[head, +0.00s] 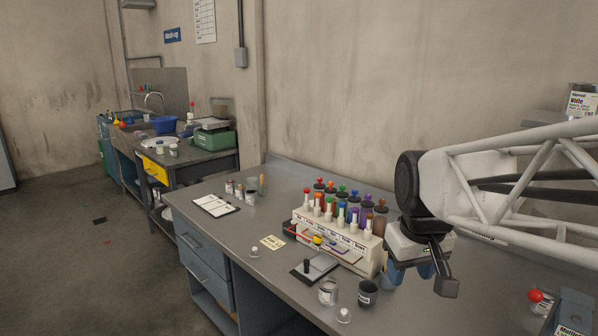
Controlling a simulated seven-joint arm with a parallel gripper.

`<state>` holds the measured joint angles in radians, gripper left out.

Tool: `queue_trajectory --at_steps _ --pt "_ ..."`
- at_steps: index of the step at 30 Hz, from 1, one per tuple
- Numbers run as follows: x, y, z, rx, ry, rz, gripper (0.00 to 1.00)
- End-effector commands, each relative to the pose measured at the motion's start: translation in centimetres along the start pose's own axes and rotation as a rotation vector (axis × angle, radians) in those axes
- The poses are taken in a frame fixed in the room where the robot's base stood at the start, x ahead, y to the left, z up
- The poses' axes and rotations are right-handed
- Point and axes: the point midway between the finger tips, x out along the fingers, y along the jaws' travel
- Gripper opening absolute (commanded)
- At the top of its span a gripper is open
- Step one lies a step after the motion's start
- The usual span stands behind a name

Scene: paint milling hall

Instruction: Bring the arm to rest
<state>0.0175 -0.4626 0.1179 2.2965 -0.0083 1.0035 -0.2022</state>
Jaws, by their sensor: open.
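My gripper (422,276) hangs at the end of my white lattice arm, over the right part of the grey workbench (225,262). Its fingers point down and are apart, and nothing shows between them. It is just right of the white rack (368,262) of colour-capped bottles, and it overlaps the rack's right end in this view. I cannot tell whether it touches the rack or how high it is above the bench.
A glass jar (328,291) and a dark cup (367,293) stand in front of the rack. A clipboard (215,205) lies further left. A red-knobbed item (535,296) is at the right front. The bench's left front is fairly clear. A wall stands behind.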

Motion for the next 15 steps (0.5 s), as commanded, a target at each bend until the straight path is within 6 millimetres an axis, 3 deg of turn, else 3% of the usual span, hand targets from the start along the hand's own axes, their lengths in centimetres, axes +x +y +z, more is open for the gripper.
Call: queue_trajectory --at_steps 3,9,15 --pt "0.8 -0.9 3.6 0.056 0.013 0.002 0.49" --pt "2.4 -2.0 8.7 0.144 0.033 0.004 0.49" --pt "3.5 -2.7 11.6 0.197 0.044 0.004 0.49"
